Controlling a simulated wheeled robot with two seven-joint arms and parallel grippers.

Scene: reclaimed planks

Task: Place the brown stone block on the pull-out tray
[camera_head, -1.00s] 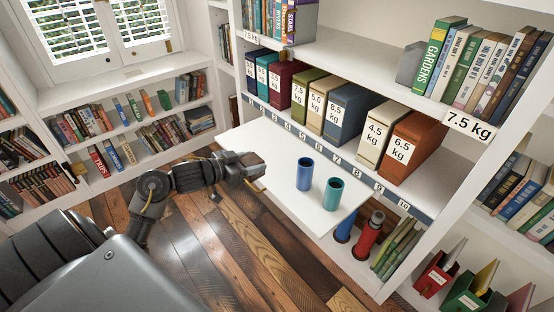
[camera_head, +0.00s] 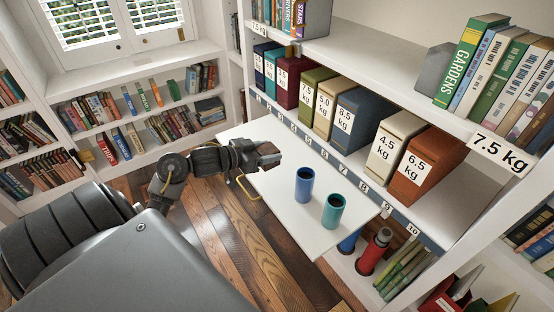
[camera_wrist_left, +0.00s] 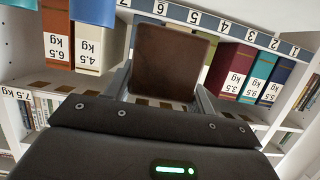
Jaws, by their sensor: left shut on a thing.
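The brown stone block (camera_wrist_left: 168,62) is between the two fingers of my left gripper (camera_wrist_left: 165,85) in the left wrist view. The gripper is shut on it. In the head view my left gripper (camera_head: 268,155) is over the back left part of the white pull-out tray (camera_head: 287,208). The block is small and dark there, and its outline is hard to separate from the fingers. Whether it touches the tray cannot be told. My right gripper is not in view.
A blue cup (camera_head: 304,186) and a teal cup (camera_head: 334,211) stand on the tray's right part. A row of weight-labelled binders (camera_head: 358,122) stands on the shelf behind, above a numbered strip. The tray's middle is clear.

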